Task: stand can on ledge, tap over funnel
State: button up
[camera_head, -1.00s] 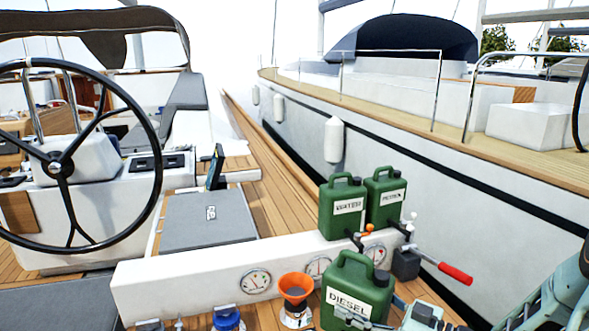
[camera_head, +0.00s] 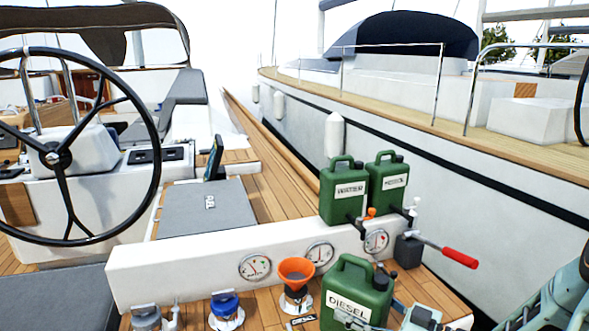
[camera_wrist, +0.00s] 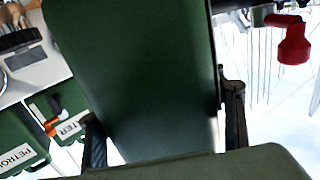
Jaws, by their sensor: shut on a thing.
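The green diesel can (camera_head: 348,288) is at the bottom of the head view, in front of the white ledge (camera_head: 190,264). My gripper (camera_wrist: 165,128) is shut on it; its dark fingers lie on both sides of the green can body (camera_wrist: 140,70) in the wrist view. The can looks slightly tilted; its lower part is out of frame, and I cannot tell whether it touches anything. The orange funnel (camera_head: 296,268) stands on a white base left of the can. The diesel can's tap is not clearly visible.
The water can (camera_head: 343,185) and petrol can (camera_head: 387,180) stand at the ledge's right end. A red-handled lever (camera_head: 458,259) sticks out to their right. Blue (camera_head: 225,305) and grey (camera_head: 146,316) caps are left of the funnel. The ledge's left part is clear.

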notch_tip(320, 180, up, 14)
jog(key=p, duration=1.7)
jog(key=shift+a+p, duration=0.1)
jog(key=shift+p, duration=0.3)
jog(key=shift+f, duration=0.15)
